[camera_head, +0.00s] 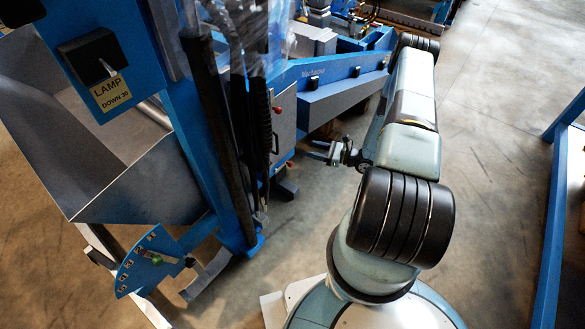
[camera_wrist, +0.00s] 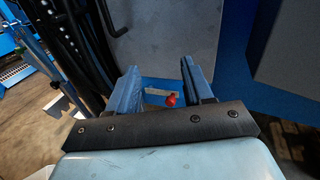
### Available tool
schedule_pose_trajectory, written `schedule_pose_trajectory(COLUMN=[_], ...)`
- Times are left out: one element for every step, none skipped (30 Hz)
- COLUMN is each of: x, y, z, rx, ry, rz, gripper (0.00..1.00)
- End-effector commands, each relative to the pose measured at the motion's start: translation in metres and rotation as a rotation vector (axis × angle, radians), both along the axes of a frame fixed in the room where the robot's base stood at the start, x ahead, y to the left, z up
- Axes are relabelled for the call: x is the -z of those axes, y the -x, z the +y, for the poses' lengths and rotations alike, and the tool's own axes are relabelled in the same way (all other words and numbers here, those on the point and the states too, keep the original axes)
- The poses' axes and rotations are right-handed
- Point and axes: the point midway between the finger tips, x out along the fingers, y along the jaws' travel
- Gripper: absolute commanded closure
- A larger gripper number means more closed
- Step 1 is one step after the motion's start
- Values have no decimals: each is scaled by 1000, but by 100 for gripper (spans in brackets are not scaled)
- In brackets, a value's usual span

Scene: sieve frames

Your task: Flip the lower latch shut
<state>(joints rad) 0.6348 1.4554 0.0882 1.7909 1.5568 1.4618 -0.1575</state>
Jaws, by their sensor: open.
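The lower latch (camera_head: 289,163) shows as a small red knob at the bottom edge of a grey panel (camera_head: 284,128) on the blue machine. In the wrist view, a red knob (camera_wrist: 171,100) with a pale strip beside it shows between my fingers, below the grey panel (camera_wrist: 170,40). An upper red knob (camera_head: 277,109) sits higher on the panel's edge. My gripper (camera_head: 318,150) is open, to the right of the lower latch in the head view, with a gap between them. Its two blue fingers (camera_wrist: 160,70) hold nothing. I cannot tell the latch's exact position.
Black hoses (camera_wrist: 80,45) hang left of the panel, close to my left finger. A grey hopper (camera_head: 140,190) stands at the left. A blue post (camera_head: 557,200) stands at the right. The floor between is clear.

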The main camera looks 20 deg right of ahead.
Motion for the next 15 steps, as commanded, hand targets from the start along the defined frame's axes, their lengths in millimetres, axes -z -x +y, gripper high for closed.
schedule_pose_trajectory(x=[20, 31, 44, 54, 64, 77, 85, 93, 104, 110, 116, 124, 128, 132, 136], y=[7, 11, 15, 19, 22, 28, 31, 35, 39, 43, 45, 49, 51, 53, 55], z=[-1, -2, -3, -4, -4, -4, -5, -5, -5, -5, -4, -4, -4, -4, -4], rx=[39, 64, 96, 120, 145, 174, 196, 216, 242, 258, 273, 292, 303, 314, 326], ry=[-24, -37, -54, -66, -77, -92, -101, -110, -122, -130, -136, -143, -148, -151, -156], rz=[21, 31, 43, 53, 62, 75, 84, 91, 101, 107, 114, 122, 125, 129, 134], gripper=[49, 49, 49, 49, 49, 49, 49, 49, 49, 49, 49, 49, 49, 49, 49])
